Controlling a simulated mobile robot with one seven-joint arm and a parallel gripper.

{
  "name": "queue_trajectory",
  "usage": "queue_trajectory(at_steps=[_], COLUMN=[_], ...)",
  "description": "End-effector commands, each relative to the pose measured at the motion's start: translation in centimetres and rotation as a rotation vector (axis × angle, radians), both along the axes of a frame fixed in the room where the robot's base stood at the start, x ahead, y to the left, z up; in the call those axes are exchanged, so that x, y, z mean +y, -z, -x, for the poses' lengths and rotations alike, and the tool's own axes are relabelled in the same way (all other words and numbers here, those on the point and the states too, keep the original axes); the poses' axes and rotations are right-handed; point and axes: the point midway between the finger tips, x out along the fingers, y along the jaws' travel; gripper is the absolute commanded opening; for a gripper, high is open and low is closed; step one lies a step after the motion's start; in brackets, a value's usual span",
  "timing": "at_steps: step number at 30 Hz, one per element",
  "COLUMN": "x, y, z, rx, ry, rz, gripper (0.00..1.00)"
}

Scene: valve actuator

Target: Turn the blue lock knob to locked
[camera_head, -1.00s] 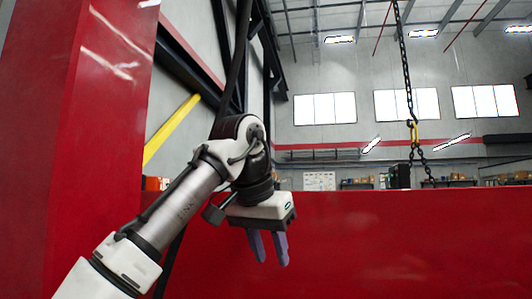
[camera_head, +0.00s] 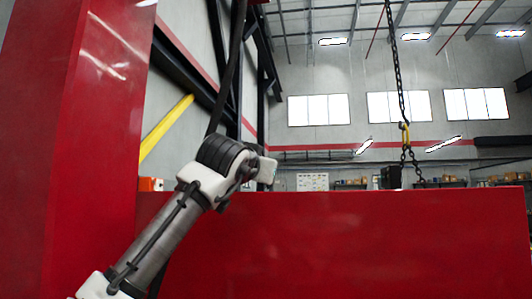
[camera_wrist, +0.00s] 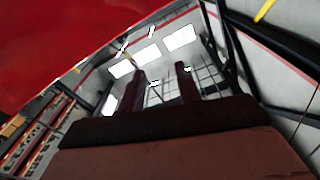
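The blue lock knob and the valve actuator are not visible in either view. My gripper (camera_wrist: 160,76) shows in the wrist view as two dark upright fingers standing apart with a gap between them. Only the hall's windows and wall show between and beyond the fingers, so it holds nothing. In the head view my arm reaches up from the lower left. Its wrist is bent toward the far side and its fingers are hidden there.
A wide red panel (camera_head: 350,245) fills the lower head view, and a tall red column (camera_head: 85,140) stands at left. A chain (camera_head: 401,80) with a yellow hook (camera_head: 405,134) hangs at right. A yellow bar (camera_head: 165,128) slants behind my arm. Open air lies above the panel.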

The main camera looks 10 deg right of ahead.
Motion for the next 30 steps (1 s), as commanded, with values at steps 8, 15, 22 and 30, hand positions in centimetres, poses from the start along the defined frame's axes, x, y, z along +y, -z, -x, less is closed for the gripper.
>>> queue_trajectory(at_steps=[8, 15, 22, 30], x=[1.5, 1.7, 1.7, 1.7], y=[-3.1, -3.6, -3.6, -3.6], z=[0.6, 0.8, 0.8, 0.8], rx=[-0.184, -0.216, -0.214, -0.213], ry=[-0.018, -0.02, -0.021, -0.02], rz=[0.012, 0.013, 0.013, 0.013], gripper=[0.34, 0.34, 0.34, 0.34])
